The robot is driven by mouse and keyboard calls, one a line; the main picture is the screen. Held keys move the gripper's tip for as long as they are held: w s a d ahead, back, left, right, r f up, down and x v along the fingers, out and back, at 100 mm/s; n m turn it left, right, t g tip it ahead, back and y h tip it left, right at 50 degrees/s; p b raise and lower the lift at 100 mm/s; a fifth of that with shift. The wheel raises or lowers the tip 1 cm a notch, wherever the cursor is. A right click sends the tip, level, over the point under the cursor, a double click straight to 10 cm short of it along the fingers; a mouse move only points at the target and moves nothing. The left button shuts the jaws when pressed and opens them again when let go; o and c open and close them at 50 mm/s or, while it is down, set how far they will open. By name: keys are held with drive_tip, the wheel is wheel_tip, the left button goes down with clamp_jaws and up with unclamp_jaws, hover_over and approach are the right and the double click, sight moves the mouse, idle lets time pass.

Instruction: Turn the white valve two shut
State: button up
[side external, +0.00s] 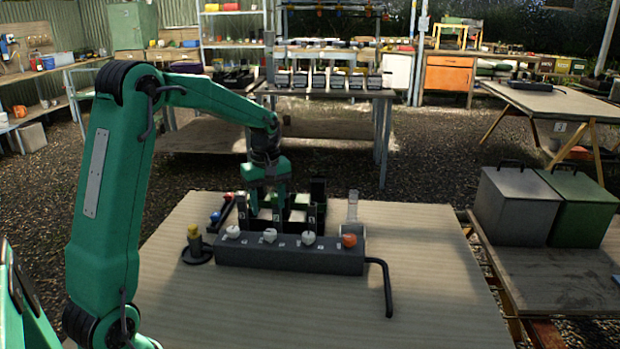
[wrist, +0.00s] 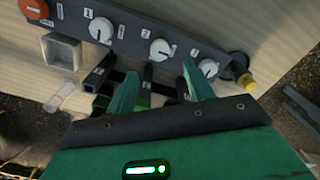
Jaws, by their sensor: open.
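A grey valve block (side external: 230,254) lies on the table with three white valves in a row and an orange one at its right end. The middle white valve (side external: 270,235) is second from either end of the white ones; its small label is hard to read. In the wrist view this valve (wrist: 160,48) lies just beyond my fingertips, between their lines, and its pointer mark is visible. My gripper (wrist: 160,72) is open and empty, apart from the valve. In the side view my gripper (side external: 270,205) hangs behind the block, over a dark rack.
The dark rack (side external: 317,190) stands upright close behind the block. A yellow-topped stand (side external: 195,243) is left of it, and a black pipe (side external: 387,285) bends from its right end. The orange valve (side external: 348,240) neighbours the white ones. The tabletop (side external: 300,315) in front is clear.

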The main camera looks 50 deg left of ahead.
sight(270, 231)
drive_tip(key=shift+f, duration=0.15)
drive_tip(key=shift+f, duration=3.75)
drive_tip(key=shift+c, duration=0.4)
drive_tip(key=c, duration=0.9)
